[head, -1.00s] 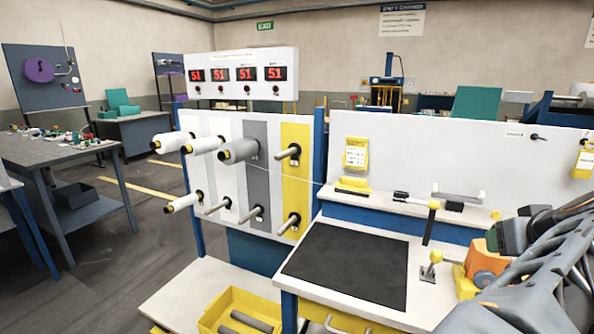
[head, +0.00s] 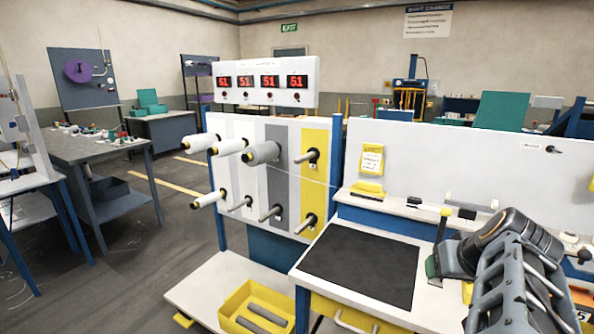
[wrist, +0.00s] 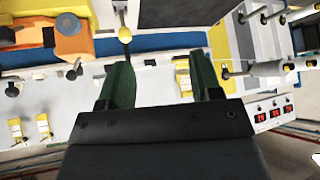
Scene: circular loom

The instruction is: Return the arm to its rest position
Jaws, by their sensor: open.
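My gripper (wrist: 162,75) shows in the wrist view with two dark green fingers apart and nothing between them. In the head view my arm stands bent at the right, over the right part of the white workbench (head: 330,262).
A black mat (head: 360,265) lies on the bench. A peg panel (head: 232,128) with spools stands left of it, a yellow bin (head: 233,318) below. A rod with a yellow top (head: 445,212) stands close to my arm. Open floor (head: 130,270) lies to the left.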

